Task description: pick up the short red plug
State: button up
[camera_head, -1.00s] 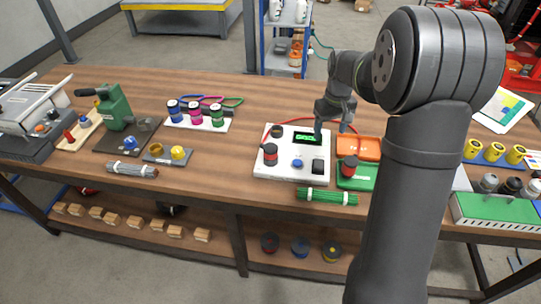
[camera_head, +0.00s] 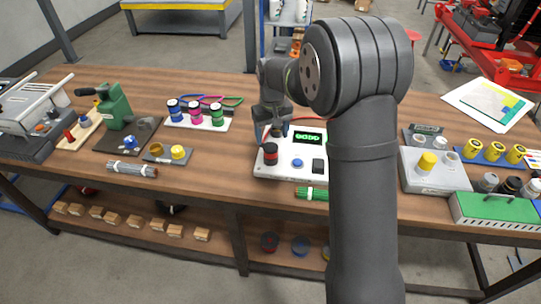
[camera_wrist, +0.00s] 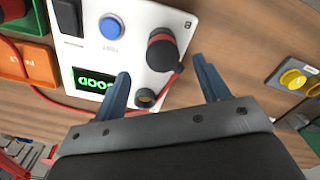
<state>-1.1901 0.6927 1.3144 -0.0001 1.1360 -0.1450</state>
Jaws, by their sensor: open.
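A red and black plug (camera_head: 270,154) stands on the white panel box (camera_head: 262,172). It also shows in the wrist view (camera_wrist: 162,49), just beyond my fingertips and roughly between them, not held. My gripper (camera_wrist: 161,70) is open and empty. In the head view my gripper (camera_head: 281,116) hangs over the back left part of the white box. Another dark red plug top (camera_wrist: 14,9) shows at the wrist view's upper left corner on a green block; my arm hides it in the head view. I cannot tell which of the two is shorter.
The white box carries a lit green display (camera_head: 308,136), a blue button (camera_wrist: 111,27), a black switch and a dark socket (camera_wrist: 147,97). A red cable runs across the box. A green ribbed bundle (camera_head: 312,193) lies in front.

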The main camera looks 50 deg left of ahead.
aim_at(271, 147)
jog(key=f, duration=0.7)
jog(key=shift+a+f, duration=0.15)
jog(key=shift+a, duration=0.15)
jog(key=c, duration=1.2)
